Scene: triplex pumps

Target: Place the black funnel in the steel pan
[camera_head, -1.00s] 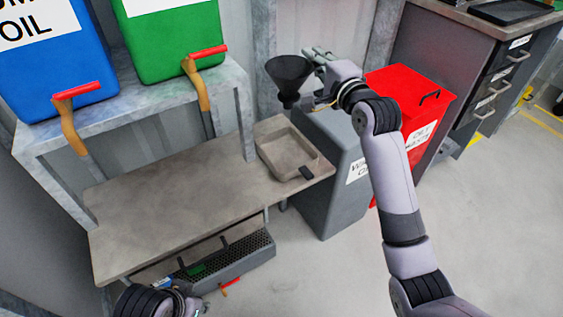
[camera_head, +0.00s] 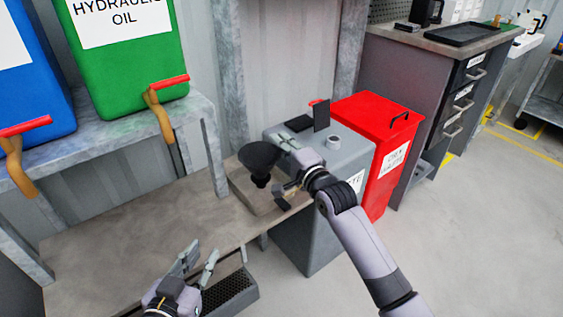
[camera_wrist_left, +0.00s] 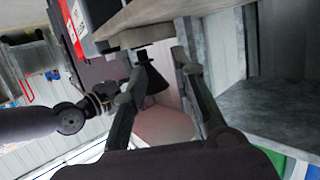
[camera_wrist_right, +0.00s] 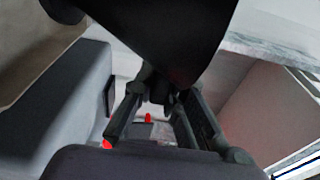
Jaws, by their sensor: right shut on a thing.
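The black funnel (camera_head: 262,157) is held by my right gripper (camera_head: 282,166), wide mouth up and spout down, over the steel pan (camera_head: 248,198). The funnel hides part of the pan, and I cannot tell whether its spout touches the pan floor. In the right wrist view the funnel (camera_wrist_right: 165,35) fills the top, with the right fingers (camera_wrist_right: 158,98) shut on its edge. My left gripper (camera_head: 198,260) is open and empty above the bench's front. The left wrist view shows the funnel (camera_wrist_left: 155,82) beyond the open left fingers (camera_wrist_left: 158,75).
The pan sits at the right end of the bench (camera_head: 95,245). A grey waste bin (camera_head: 305,225) and a red bin (camera_head: 365,125) stand to its right. A shelf (camera_head: 105,150) with blue (camera_head: 35,90) and green (camera_head: 130,65) oil containers rises at the left.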

